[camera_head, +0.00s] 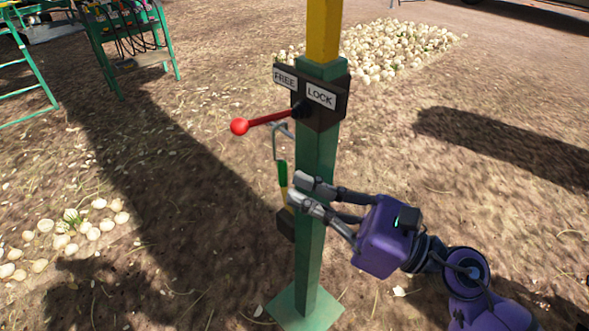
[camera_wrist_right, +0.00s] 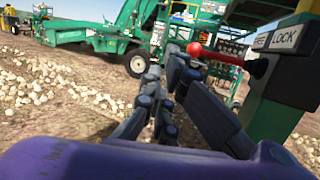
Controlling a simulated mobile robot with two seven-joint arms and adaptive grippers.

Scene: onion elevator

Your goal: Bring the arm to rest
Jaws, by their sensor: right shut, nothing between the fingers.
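My right gripper (camera_head: 303,190) is shut and empty, in front of the green post (camera_head: 316,165) in the head view. It also shows in the right wrist view (camera_wrist_right: 178,62), with its dark fingers together. A lever with a red knob (camera_head: 239,126) points left from a dark box labelled FREE (camera_head: 285,78) and LOCK (camera_head: 321,96). The knob also shows in the right wrist view (camera_wrist_right: 194,48), just beyond the fingertips in the picture. A green-and-yellow handle (camera_head: 283,180) hangs beside the post, partly hidden behind the fingertips. My left gripper is not in view.
The post stands on a green base plate (camera_head: 305,308). Onions lie in a pile (camera_head: 385,48) behind it and in a patch (camera_head: 70,235) at the left. Green machinery (camera_wrist_right: 130,40) stands farther off. The dirt ground (camera_head: 480,200) on the right is clear.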

